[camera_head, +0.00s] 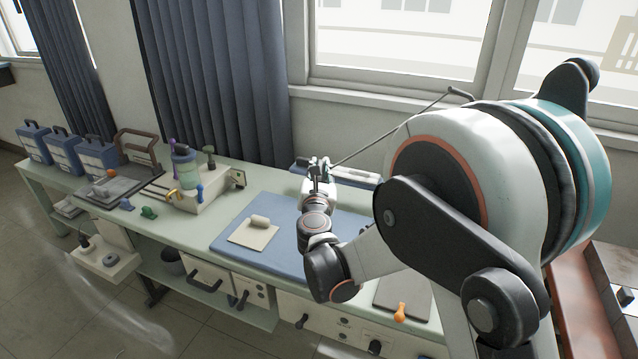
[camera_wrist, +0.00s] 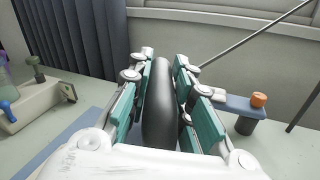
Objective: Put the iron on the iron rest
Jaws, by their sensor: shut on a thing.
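My gripper (camera_head: 318,165) is over the back of the blue mat (camera_head: 230,236) on the workbench, its two fingers closed from both sides. In the wrist view, the teal finger pads of my gripper (camera_wrist: 168,95) stand on either side of a smooth dark handle, which looks like that of the iron (camera_wrist: 159,110). The rest of the iron is hidden by my gripper and arm. I cannot tell whether it touches the mat.
A folded cream cloth with a roll (camera_head: 254,234) lies on the mat. Blue boxes (camera_head: 62,150) line the far left. A thin rod (camera_wrist: 258,38) slants behind the gripper. Curtain and windows bound the back.

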